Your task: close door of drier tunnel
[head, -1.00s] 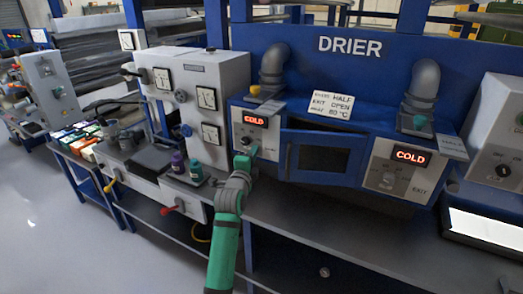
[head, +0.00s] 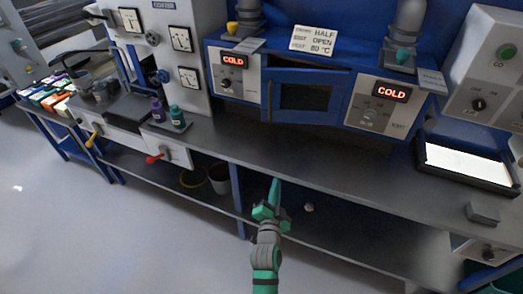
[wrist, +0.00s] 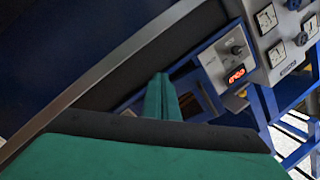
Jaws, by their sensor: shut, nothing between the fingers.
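The drier tunnel door (head: 307,97) is a blue framed panel with a dark window, between the two panels marked COLD in the head view. It looks a little ajar at its left edge, but I cannot tell how far. My gripper (head: 274,188) is shut and empty, its green fingers pointing up in front of the counter's front edge, well short of the door. In the wrist view the closed fingers (wrist: 162,97) stand near the picture's middle. The left COLD panel (wrist: 232,62) shows tilted there, and the door is not clear.
The grey counter (head: 300,153) is bare in front of the drier. Purple and green bottles (head: 176,117) stand at its left, and a white lit tray (head: 468,163) lies at its right. Ducts rise above the drier (head: 405,30). Open floor is in front.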

